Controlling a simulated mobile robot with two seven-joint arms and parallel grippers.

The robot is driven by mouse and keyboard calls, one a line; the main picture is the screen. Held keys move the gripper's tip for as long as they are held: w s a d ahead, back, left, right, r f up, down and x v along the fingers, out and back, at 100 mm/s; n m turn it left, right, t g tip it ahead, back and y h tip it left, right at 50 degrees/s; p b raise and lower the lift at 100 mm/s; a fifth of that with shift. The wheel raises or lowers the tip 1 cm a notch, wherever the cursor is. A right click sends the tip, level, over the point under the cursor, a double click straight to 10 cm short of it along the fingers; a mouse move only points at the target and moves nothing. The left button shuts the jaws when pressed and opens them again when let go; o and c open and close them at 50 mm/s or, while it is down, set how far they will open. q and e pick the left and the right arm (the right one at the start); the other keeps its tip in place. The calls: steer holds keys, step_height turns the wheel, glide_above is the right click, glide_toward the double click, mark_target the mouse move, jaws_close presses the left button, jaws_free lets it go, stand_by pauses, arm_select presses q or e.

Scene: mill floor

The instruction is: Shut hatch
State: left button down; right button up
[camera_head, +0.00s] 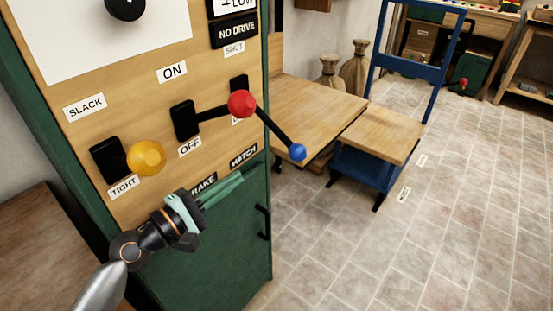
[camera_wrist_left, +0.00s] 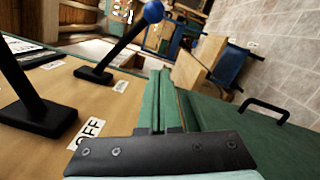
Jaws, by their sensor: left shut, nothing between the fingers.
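A wooden control panel (camera_head: 205,135) on a green cabinet carries three levers. The lever with the blue knob (camera_head: 297,152) is at the right, in line with the HATCH plate (camera_head: 243,156) below and the SHUT label (camera_head: 235,48) above. Its arm slants down and out from a black mount; the label under that mount is mostly hidden by the red knob. The blue knob also shows in the left wrist view (camera_wrist_left: 153,12). My left gripper (camera_head: 239,178) is shut and empty, in front of the panel's lower edge, apart from the blue knob. My right gripper is out of view.
The red knob (camera_head: 242,103) and yellow knob (camera_head: 146,157) stick out left of the blue one. A black handle (camera_head: 263,222) is on the green front below. A wooden table (camera_head: 310,110) and blue-framed cart (camera_head: 375,135) stand behind.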

mark_target(271, 124)
arm_select(q)
steer(key=w+d+r+p, duration=0.2)
steer(key=w+d, duration=0.2)
steer(key=d, duration=0.5)
steer(key=shift+w, duration=0.35)
steer(key=shift+d, duration=0.1)
steer(key=shift+r, duration=0.15)
